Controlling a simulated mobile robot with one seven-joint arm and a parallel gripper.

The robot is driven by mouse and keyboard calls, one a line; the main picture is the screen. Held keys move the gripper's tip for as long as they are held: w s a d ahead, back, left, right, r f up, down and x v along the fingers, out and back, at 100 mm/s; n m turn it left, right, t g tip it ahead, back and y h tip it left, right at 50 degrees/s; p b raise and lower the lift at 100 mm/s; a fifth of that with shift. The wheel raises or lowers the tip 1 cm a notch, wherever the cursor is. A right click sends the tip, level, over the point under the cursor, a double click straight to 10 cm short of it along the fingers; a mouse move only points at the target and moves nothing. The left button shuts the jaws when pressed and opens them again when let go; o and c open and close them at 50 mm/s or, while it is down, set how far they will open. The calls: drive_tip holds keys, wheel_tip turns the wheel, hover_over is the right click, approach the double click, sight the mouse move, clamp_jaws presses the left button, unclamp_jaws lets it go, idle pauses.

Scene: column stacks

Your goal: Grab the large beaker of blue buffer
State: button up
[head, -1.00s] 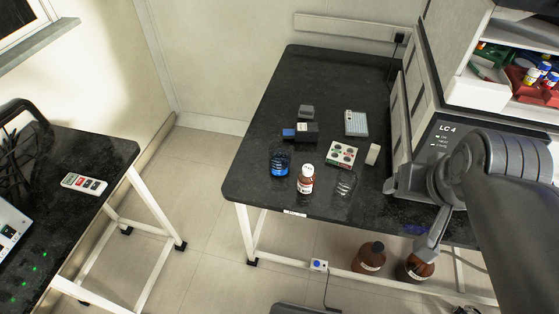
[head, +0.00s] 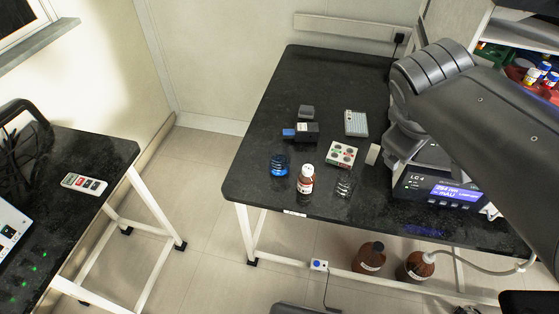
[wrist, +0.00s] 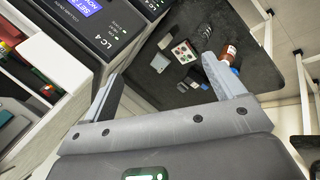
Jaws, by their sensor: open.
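The beaker of blue buffer (head: 279,165) stands on the dark bench near its front left corner, left of a brown bottle with a white cap (head: 305,180). In the wrist view, a blue patch (wrist: 235,71) beside the bottle appears to be this beaker, partly hidden by a finger. My gripper (wrist: 160,75) is open with nothing between its fingers. It is near the instrument, well right of the beaker in the head view, where my arm hides the fingers. A clear beaker (head: 345,185) stands right of the bottle.
The LC 4 instrument (head: 440,190) fills the bench's right side. The bench's left part (head: 260,125) is clear.

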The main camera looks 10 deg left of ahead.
drive_tip(key=w+a+n+t+h, duration=0.1)
drive_tip(key=w+a+n+t, duration=0.2)
drive_tip(key=w+a+n, duration=0.7)
drive_tip(key=a+n+t+y, duration=0.3)
drive_tip(key=a+n+t, duration=0.2)
drive_tip(key=a+n, duration=1.25)
drive_tip(key=m, duration=0.3)
approach(277, 170)
drive_tip(key=shift+w+r+n, duration=0.15)
drive_tip(key=shift+w+r, duration=0.15)
drive_tip(key=shift+w, duration=0.3)
drive_tip(key=shift+w+r+n, duration=0.1)
drive_tip(key=shift+w+r, duration=0.2)
drive_tip(key=shift+w, duration=0.3)
drive_tip(key=shift+f, duration=0.35)
drive_tip(key=shift+w+f, duration=0.25)
drive_tip(key=x, duration=0.4)
drive_tip(key=shift+w+f, duration=0.15)
drive_tip(key=shift+w, duration=0.15)
drive_tip(key=shift+f+x, duration=0.2)
drive_tip(key=shift+x, duration=1.2)
drive_tip(key=shift+f+x, duration=0.2)
drive_tip(key=shift+x, duration=1.2)
drive_tip(key=shift+s, duration=0.15)
drive_tip(key=shift+c, duration=0.2)
